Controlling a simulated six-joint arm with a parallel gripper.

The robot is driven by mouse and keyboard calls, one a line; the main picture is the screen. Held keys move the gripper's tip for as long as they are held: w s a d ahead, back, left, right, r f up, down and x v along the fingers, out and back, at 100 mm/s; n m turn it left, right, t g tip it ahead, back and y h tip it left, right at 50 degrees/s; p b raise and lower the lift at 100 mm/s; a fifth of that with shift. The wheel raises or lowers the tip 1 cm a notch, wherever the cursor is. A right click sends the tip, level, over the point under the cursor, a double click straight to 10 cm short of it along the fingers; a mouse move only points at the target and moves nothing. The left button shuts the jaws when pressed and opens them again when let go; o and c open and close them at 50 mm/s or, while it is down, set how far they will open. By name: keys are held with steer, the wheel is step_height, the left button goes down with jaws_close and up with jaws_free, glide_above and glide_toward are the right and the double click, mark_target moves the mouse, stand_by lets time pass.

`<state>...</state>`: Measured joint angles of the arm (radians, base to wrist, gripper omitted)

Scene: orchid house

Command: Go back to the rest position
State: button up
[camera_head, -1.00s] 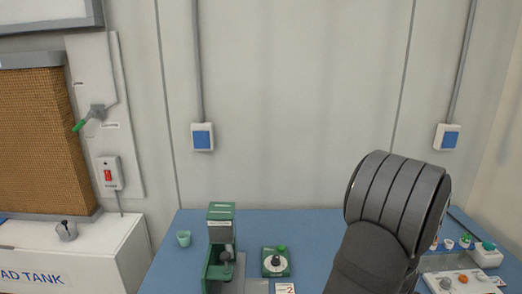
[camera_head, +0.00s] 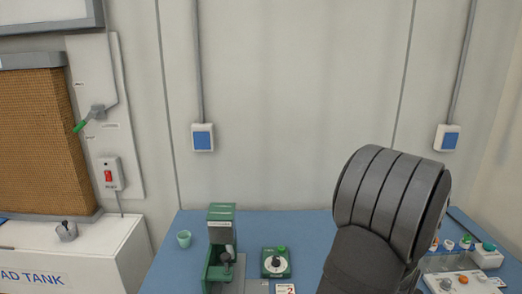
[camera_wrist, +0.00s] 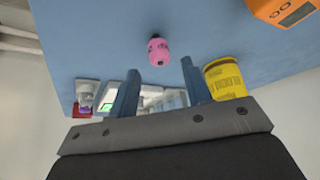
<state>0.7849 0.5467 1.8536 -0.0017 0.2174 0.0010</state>
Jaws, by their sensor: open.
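My gripper (camera_wrist: 158,92) shows in the wrist view with its two blue-grey fingers apart and nothing between them. It is open and stands clear above the blue bench. In the head view only my dark grey arm shows at the right, and the gripper is out of that picture. The blue bench (camera_head: 190,270) runs across the lower part of the head view, and its surface (camera_wrist: 110,40) fills much of the wrist view.
Wrist view: a pink bottle (camera_wrist: 158,52), a yellow tub (camera_wrist: 224,78) and an orange device (camera_wrist: 285,12). A control panel (camera_head: 462,283) stands right.

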steer(key=v, duration=0.9)
steer(key=x, duration=1.2)
steer(key=shift+f, duration=0.25)
step_height(320, 180, up, 5)
steer(key=shift+s+d+r, duration=0.1)
steer(key=shift+s, duration=0.1)
steer(key=s+d+r, duration=0.3)
steer(key=s+r, duration=0.4)
steer(key=s, duration=0.4)
steer(key=w+d+r+m, duration=0.1)
steer(key=w+d+r, duration=0.2)
steer(key=w+d, duration=0.4)
steer(key=w+d+r+m+g+h, duration=0.1)
steer(key=w+d+r, duration=0.3)
steer(key=w+d, duration=0.4)
steer(key=shift+d+r+m, duration=0.15)
steer(key=shift+d+m, duration=0.65)
steer(key=shift+d, duration=2.75)
